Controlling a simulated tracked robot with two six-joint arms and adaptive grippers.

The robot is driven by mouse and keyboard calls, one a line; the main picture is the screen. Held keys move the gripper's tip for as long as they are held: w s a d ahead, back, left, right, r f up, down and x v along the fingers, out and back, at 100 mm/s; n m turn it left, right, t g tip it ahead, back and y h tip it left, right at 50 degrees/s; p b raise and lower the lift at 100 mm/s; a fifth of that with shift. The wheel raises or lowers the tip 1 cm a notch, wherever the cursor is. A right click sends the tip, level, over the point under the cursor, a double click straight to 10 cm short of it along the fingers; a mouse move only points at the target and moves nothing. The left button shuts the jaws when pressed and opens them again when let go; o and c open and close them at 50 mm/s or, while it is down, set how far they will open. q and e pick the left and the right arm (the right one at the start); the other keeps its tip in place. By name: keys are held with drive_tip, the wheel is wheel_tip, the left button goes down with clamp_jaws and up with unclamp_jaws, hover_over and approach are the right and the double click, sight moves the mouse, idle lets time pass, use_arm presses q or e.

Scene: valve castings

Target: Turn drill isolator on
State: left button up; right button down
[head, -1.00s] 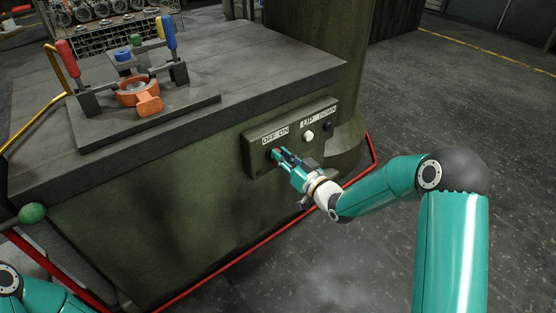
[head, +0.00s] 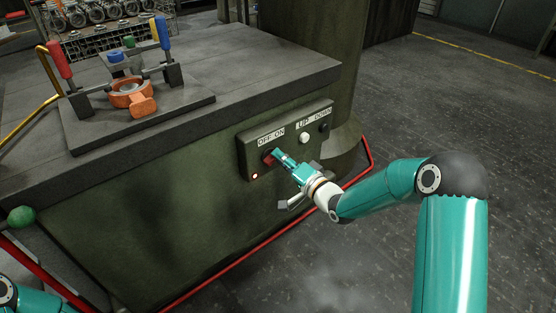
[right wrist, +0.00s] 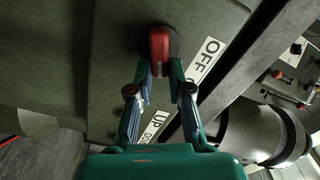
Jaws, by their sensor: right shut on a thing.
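The drill isolator is a red knob (right wrist: 158,45) on a round dark base; a bit of it also shows in the head view (head: 268,158). It sits under the OFF/ON label (head: 271,138) on the control panel (head: 246,151) on the side of the machine table. My right gripper (right wrist: 163,75) is shut on the knob, a finger on either side; in the head view (head: 277,155) it hides much of it. A small lamp (head: 255,176) at the panel's lower left glows red. My left gripper is out of view.
A white button (head: 304,138) and a dark button (head: 323,128) sit under the UP/DOWN label, close to my right gripper. An orange casting (head: 130,94) is in a clamping fixture on the table. A red rail (head: 225,278) runs low around the machine.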

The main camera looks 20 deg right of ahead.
drive_tip(key=m, duration=0.2)
drive_tip(key=f+m, duration=0.1)
drive_tip(key=m, duration=0.1)
drive_tip(key=shift+s+f+m, duration=0.1)
drive_tip(key=shift+f+m, duration=0.1)
drive_tip(key=shift+m, duration=0.2)
idle(0.4)
drive_tip(key=c, duration=1.1)
unclamp_jaws()
drive_tip(key=shift+d, duration=0.1)
drive_tip(key=shift+r, duration=0.15)
drive_tip(key=v, duration=1.2)
drive_tip(key=shift+p, duration=0.3)
